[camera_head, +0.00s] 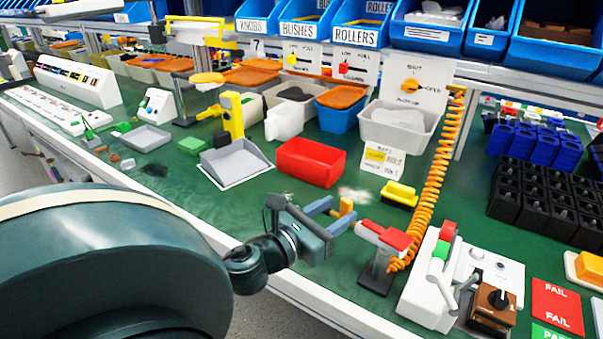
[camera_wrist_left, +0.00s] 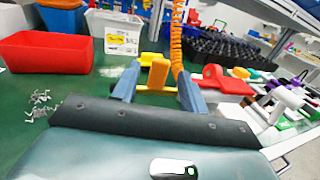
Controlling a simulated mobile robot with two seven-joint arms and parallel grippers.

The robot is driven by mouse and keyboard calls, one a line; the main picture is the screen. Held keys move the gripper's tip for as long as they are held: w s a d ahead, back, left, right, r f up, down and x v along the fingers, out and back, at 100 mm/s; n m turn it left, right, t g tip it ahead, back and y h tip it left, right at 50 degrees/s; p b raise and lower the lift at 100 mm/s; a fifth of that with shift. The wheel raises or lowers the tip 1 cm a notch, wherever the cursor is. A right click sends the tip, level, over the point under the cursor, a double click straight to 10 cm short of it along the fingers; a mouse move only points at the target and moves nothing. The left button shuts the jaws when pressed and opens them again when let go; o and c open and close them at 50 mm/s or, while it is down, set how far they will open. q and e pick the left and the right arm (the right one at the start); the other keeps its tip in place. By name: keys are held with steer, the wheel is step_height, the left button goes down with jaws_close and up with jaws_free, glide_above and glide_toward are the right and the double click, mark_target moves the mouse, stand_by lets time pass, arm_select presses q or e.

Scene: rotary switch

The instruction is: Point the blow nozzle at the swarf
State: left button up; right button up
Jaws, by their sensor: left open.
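The blow nozzle (camera_head: 385,236) is a red and white body on a dark stand, with an orange upright tab (camera_head: 346,207) at its left end. Its red part (camera_wrist_left: 226,80) also shows in the wrist view. My left gripper (camera_head: 335,217) is open, with its blue-grey fingers on either side of the tab (camera_wrist_left: 158,74); I cannot tell whether they touch it. Curly grey swarf (camera_wrist_left: 41,104) lies on the green bench left of the gripper in the wrist view; in the head view the gripper mostly hides that spot. My right gripper is not in view.
A red bin (camera_head: 310,162) stands behind the gripper. A yellow brush (camera_head: 400,194) and a pale scattered patch (camera_head: 353,194) lie near the nozzle. An orange coiled hose (camera_head: 438,170) rises behind it. A white lever fixture (camera_head: 460,280) stands close on the right.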

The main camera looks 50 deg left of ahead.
arm_select(q)
steer(key=s+b, duration=0.1)
steer(key=s, duration=0.8)
steer(key=shift+s+a+b, duration=0.2)
steer(key=shift+b, duration=0.1)
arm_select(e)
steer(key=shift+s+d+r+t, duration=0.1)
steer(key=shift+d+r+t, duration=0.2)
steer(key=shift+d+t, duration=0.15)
